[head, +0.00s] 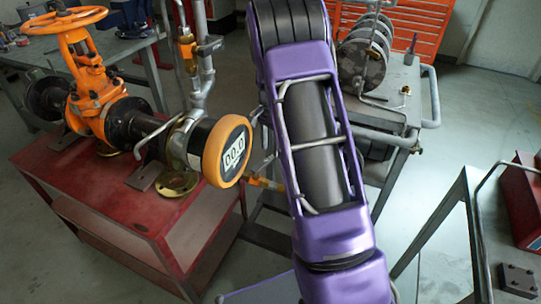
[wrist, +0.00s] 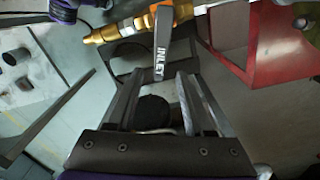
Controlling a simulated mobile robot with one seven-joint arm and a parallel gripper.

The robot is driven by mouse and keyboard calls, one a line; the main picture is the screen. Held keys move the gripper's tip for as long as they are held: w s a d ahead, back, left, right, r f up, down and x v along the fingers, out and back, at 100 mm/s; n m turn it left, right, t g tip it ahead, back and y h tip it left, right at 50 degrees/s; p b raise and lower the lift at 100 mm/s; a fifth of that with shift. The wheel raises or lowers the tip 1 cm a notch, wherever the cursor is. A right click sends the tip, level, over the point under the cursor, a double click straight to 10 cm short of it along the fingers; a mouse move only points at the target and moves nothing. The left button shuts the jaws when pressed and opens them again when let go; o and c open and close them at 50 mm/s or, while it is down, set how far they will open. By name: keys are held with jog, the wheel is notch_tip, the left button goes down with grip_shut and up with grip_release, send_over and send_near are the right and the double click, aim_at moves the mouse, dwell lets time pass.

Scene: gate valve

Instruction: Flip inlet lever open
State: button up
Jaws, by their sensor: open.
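The inlet lever (wrist: 162,40) is a grey bar with white "INLET" lettering, at the top middle of the wrist view. It joins a brass and orange pipe fitting (wrist: 130,27). My gripper (wrist: 158,82) is open, one finger on each side of the lever's lower end. I cannot tell whether a finger touches the lever. In the head view, an orange-brass fitting (head: 266,184) shows beside my purple arm, which hides the lever and my gripper there.
A red cart (head: 100,205) carries the valve and pipework; a red surface also shows right in the wrist view (wrist: 270,45). Another table (head: 455,210) is at right. Open floor shows between them.

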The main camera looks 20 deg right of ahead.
aim_at(270, 158)
jog(key=shift+f, duration=1.7)
grip_shut()
